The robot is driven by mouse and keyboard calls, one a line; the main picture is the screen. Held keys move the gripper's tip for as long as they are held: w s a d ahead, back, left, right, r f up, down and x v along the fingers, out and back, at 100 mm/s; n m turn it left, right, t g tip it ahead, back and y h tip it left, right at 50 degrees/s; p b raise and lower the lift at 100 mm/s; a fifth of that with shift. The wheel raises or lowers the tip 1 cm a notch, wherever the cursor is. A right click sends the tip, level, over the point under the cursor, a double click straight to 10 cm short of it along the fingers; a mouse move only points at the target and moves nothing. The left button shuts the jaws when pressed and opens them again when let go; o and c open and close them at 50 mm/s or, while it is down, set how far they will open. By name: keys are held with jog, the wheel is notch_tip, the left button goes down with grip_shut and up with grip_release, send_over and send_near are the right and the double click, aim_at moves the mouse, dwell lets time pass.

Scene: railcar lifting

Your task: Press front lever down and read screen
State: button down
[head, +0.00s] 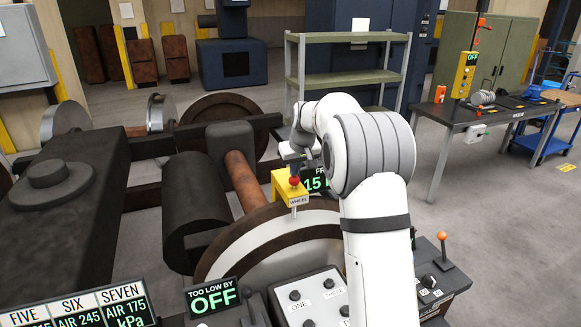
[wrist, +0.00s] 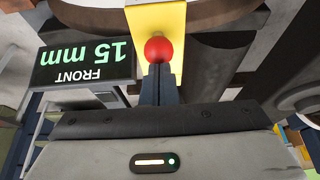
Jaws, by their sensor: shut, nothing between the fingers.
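The front lever's red ball knob (head: 294,181) sits at a yellow housing (head: 283,189) above a "WHEEL" label. In the wrist view the red knob (wrist: 158,49) is right at the tips of my gripper (wrist: 159,70), against the yellow housing (wrist: 152,18). My gripper (head: 297,165) is shut and empty, just above the knob in the head view; I cannot tell whether it touches. The front screen (wrist: 84,63) reads "FRONT 15 mm", upside down in the wrist view. In the head view the screen (head: 313,181) is partly hidden by my arm.
A screen (head: 212,297) reads "TOO LOW BY OFF". Another screen (head: 80,308) shows FIVE, SIX and SEVEN air readings. A button panel (head: 310,298) and an orange-knobbed lever (head: 442,237) stand near my arm. Wheels and dark bogie parts fill the left. Open floor lies at right.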

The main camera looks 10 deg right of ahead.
notch_tip(320, 180, up, 7)
jog(key=p, duration=0.5)
dwell(0.5)
jog(key=s+a+r+m+b, duration=0.1)
jog(key=s+r, duration=0.1)
jog(key=s, duration=0.8)
jog(key=s+r, duration=0.3)
jog(key=s, duration=0.7)
jog(key=s+f, duration=0.3)
jog(key=s, duration=0.9)
jog(key=s+f+m+g+b, duration=0.1)
jog(key=s+f, duration=0.3)
jog(key=s, duration=0.7)
jog(key=shift+s+f+h, duration=0.25)
jog(key=shift+s+h, duration=0.15)
jog(key=shift+a, duration=0.1)
